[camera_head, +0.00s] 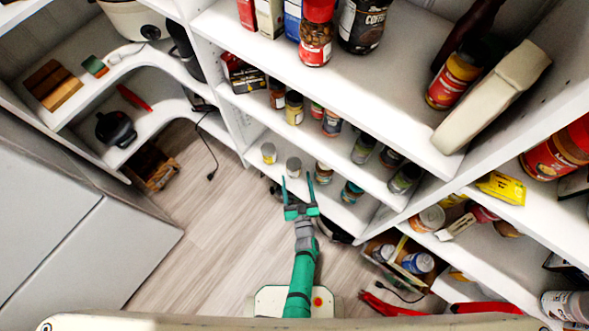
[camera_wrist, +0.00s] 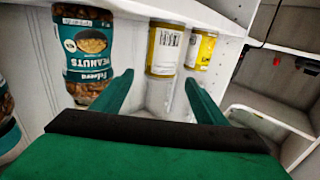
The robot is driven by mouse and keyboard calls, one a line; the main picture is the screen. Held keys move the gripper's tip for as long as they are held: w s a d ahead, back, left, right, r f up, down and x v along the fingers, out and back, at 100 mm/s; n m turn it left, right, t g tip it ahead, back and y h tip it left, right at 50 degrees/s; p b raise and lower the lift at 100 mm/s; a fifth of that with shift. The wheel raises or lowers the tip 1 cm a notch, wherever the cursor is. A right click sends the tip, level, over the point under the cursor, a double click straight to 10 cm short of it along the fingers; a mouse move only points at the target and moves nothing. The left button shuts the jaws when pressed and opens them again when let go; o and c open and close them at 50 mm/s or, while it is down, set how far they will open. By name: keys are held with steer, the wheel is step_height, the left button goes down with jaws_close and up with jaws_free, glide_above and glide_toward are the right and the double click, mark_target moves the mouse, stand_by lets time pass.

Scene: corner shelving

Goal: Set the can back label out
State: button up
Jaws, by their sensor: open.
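A can (camera_head: 293,167) stands on the lower shelf, just beyond my fingertips. In the wrist view this can (camera_wrist: 166,48) is yellow with a pale printed label panel facing me. A second, similar yellow can (camera_wrist: 201,48) stands beside it; it also shows in the head view (camera_head: 268,153). My gripper (camera_head: 297,178) is open and empty, its green fingers pointing at the nearer can. In the wrist view the fingertips of my gripper (camera_wrist: 159,78) lie either side of that can's line, apart from it. The far side of the can is hidden.
A peanut jar (camera_wrist: 85,50) stands close to the can, on the left in the wrist view. More jars and tins line the shelves to the right. The shelf above (camera_head: 330,132) overhangs the cans. The wooden floor (camera_head: 205,225) is open at left, with a black cable.

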steer(key=s+r+h, duration=0.1)
steer(key=s+r, duration=0.2)
steer(key=s, duration=0.4)
steer(key=s+r, duration=0.3)
steer(key=s, duration=0.3)
steer(key=s+r+m+g+h, duration=0.1)
steer(key=s+r, duration=0.6)
steer(key=r, duration=0.6)
steer(key=s+r+g, duration=0.1)
steer(key=s+r, duration=0.7)
steer(key=r, duration=0.5)
steer(key=shift+s+a+r+m+h, duration=0.2)
steer(key=shift+r+m+h, duration=0.1)
steer(key=shift+m+h, duration=0.1)
